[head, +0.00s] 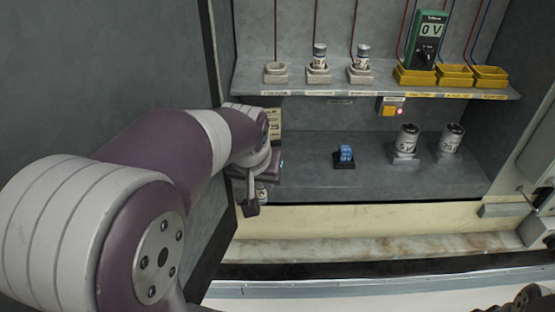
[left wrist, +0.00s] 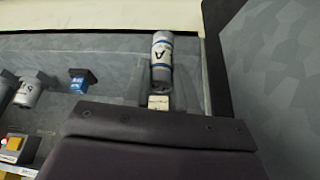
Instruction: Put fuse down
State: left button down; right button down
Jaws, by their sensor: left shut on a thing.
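My left gripper (head: 254,204) is at the left end of the cabinet's lower shelf, its arm hiding part of the cabinet. It is shut on a fuse (left wrist: 161,62), a grey-white cylinder with a blue band and a black letter A. In the head view only a small part of the fuse (head: 261,191) shows beside the dark finger. In the left wrist view a small pale label (left wrist: 158,102) is at the fuse's near end. I cannot tell whether the fuse touches the shelf.
Two larger fuses (head: 406,139) (head: 451,139) stand in holders at the lower shelf's right. A blue block (head: 345,155) sits mid-shelf. The upper shelf (head: 330,88) carries holders, two small fuses, a green meter (head: 428,40) and yellow trays. A dark side wall (left wrist: 270,60) is close to the gripper.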

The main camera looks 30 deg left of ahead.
pick_arm(q)
jog(key=w+a+f, duration=0.1)
jog(key=w, duration=0.3)
jog(key=w+a+f+p, duration=0.1)
jog(key=w+a, duration=0.1)
jog(key=w, duration=0.2)
jog(key=w+a+f+p, duration=0.1)
jog(key=w, duration=0.3)
jog(key=shift+w+a, duration=0.15)
jog(key=shift+f, duration=0.25)
